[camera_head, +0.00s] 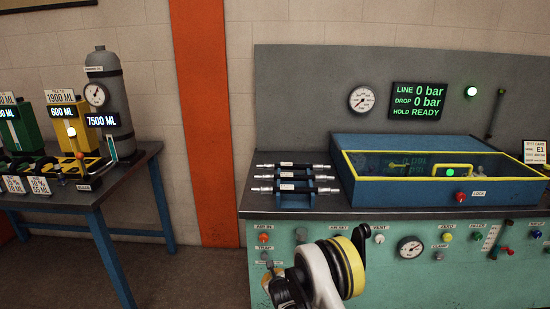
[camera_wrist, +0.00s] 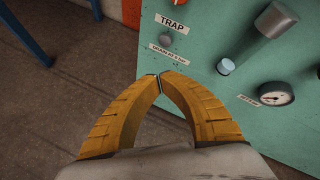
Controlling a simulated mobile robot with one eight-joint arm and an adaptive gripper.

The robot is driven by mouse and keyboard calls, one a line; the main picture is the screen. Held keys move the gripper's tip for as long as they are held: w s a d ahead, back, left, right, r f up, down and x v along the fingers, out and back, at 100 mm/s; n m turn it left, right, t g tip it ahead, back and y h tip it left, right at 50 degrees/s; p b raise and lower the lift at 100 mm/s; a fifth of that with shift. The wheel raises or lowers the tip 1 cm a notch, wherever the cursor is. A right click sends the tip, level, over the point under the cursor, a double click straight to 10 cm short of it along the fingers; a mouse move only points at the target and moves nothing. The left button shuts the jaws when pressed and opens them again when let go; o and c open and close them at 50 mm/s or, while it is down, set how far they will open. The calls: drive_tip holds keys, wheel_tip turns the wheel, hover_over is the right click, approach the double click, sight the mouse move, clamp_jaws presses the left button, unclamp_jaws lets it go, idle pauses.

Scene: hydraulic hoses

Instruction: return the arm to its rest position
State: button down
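My gripper (camera_wrist: 160,80) shows in the wrist view with its two yellow curved fingers meeting at the tips. Nothing shows between them. The tips are in front of the green bench front, just below the TRAP label (camera_wrist: 172,23) and beside a small grey button (camera_wrist: 165,38). Whether they touch the panel I cannot tell. In the head view part of my arm (camera_head: 322,275), white with a black and yellow ring, stands low in front of the bench. The fingers are mostly hidden there.
The green test bench (camera_head: 480,275) carries a rack of several hoses (camera_head: 293,187) and a blue box with a yellow-framed lid (camera_head: 400,198). Knobs and gauges jut from its front. A blue-legged table (camera_head: 108,250) with cylinders stands left. Open floor (camera_head: 195,280) lies between them.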

drive_tip(key=d+r+n+g, duration=0.1)
drive_tip(key=d+r+n, duration=0.25)
drive_tip(key=r, duration=0.55)
drive_tip(key=d+r+n, duration=0.2)
drive_tip(key=r+n, duration=0.2)
drive_tip(key=r, duration=0.5)
drive_tip(key=s+d+r+n+h, duration=0.1)
drive_tip(key=s+d+r+n, duration=0.2)
drive_tip(key=s+r, duration=0.3)
drive_tip(key=s+d+r+n, duration=0.4)
drive_tip(key=r, duration=0.4)
drive_tip(key=s+d+r+n+g+h, duration=0.1)
drive_tip(key=s+d+r+n, duration=0.15)
drive_tip(key=s, duration=0.55)
drive_tip(key=s+d+r+n+g, duration=0.1)
drive_tip(key=s+d+r+n, duration=0.1)
drive_tip(key=s+r+n, duration=0.35)
drive_tip(key=s+d+f+n, duration=0.1)
drive_tip(key=s+n, duration=0.2)
drive_tip(key=s, duration=0.5)
drive_tip(key=s+d+f+n, duration=0.2)
drive_tip(key=s+n, duration=0.1)
drive_tip(key=s, duration=0.6)
drive_tip(key=shift+d+f+g, duration=0.15)
drive_tip(key=shift+f+g, duration=0.15)
drive_tip(key=shift+g, duration=0.1)
